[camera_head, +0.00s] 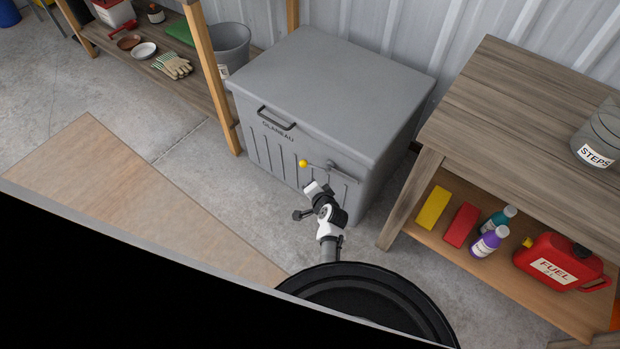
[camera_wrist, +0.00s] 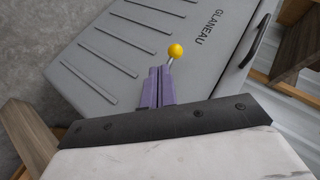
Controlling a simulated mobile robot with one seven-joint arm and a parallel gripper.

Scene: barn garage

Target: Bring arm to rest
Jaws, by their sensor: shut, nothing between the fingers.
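My gripper (camera_wrist: 160,73) shows in the wrist view as two purple fingers pressed together with nothing between them. Its tips are close to the yellow knob (camera_wrist: 175,50) of a lever on the front of a grey chest (camera_wrist: 125,65). I cannot tell whether the fingers touch the lever. In the head view my arm is folded low in front of the chest (camera_head: 325,85), whose lid is down. The yellow knob (camera_head: 303,163) stands at the lever's left end, just above my arm's end. The fingers cannot be made out there.
A wooden workbench (camera_head: 490,110) stands close on the right, with a red fuel can (camera_head: 560,262), bottles and coloured blocks on its lower shelf. A shelf with a grey bucket (camera_head: 231,45) and gloves (camera_head: 173,66) is at left. Bare concrete floor (camera_head: 190,160) lies left of the chest.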

